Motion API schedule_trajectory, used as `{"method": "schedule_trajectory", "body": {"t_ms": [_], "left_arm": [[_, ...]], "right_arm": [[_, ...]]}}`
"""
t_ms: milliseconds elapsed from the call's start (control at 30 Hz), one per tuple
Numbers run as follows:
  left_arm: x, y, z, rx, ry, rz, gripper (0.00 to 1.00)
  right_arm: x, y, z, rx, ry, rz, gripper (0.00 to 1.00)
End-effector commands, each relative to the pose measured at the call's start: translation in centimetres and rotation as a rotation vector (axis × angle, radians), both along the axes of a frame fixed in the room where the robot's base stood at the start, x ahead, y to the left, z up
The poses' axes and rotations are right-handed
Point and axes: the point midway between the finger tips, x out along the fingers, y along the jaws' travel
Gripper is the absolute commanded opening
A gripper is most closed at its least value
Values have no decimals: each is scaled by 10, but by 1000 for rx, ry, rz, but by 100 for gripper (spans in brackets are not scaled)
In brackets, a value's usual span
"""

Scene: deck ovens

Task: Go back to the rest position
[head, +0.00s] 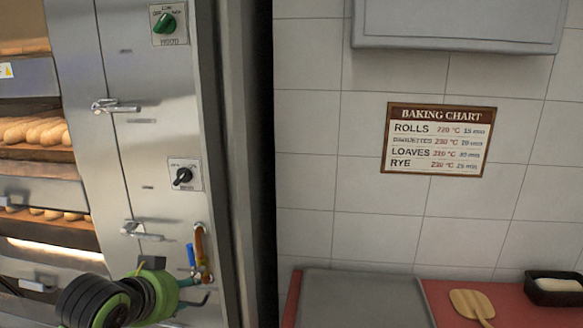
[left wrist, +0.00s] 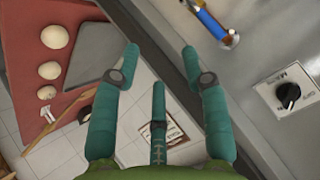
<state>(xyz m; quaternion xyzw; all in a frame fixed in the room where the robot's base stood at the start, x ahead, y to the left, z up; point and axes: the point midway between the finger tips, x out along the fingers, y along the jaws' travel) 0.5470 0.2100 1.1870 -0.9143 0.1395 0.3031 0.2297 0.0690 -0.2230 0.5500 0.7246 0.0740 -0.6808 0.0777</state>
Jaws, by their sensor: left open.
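My left gripper (head: 197,288) shows low in the head view, in front of the lower part of the steel oven front (head: 153,95). Its green and black wrist comes in from the bottom left. In the left wrist view its teal fingers (left wrist: 160,58) are spread apart with nothing between them. In the head view a blue-handled valve (head: 191,256) on a copper-coloured pipe (head: 202,250) shows just above the fingers; I cannot tell how close they are. The blue handle also shows in the left wrist view (left wrist: 209,23). My right gripper is not in view.
The oven panel carries a green knob (head: 165,23), a black knob (head: 182,176) and protruding latches (head: 115,107). Bread fills the decks at left. A red counter (head: 453,310) holds a grey sheet (head: 360,298), a wooden paddle (head: 472,304) and a black tin (head: 555,297). A baking chart (head: 438,140) hangs above.

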Motion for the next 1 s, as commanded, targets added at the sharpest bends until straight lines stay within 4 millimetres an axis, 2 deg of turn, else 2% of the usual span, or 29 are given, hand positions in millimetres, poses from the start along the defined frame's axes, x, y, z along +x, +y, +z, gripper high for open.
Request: {"method": "schedule_trajectory", "body": {"t_ms": [33, 100, 200, 333, 500, 833, 867, 1000], "left_arm": [[-16, -5, -37, -20, 63, 16, 45], [-39, -9, -78, -43, 129, 46, 45], [-78, -13, -131, -74, 228, 95, 45], [-133, -17, -185, -106, 345, 165, 45], [-190, -17, -225, -124, 452, 239, 45], [-276, -15, -263, -130, 599, 350, 45], [-283, -15, -265, -130, 611, 360, 45], [-276, -16, -301, -124, 626, 362, 45]], "right_arm": [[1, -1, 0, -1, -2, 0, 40], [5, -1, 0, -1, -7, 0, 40], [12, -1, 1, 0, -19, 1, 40], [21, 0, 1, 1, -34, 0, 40], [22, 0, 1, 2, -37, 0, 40], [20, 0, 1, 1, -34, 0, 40], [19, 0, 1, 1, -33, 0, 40], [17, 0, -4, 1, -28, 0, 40]]}}
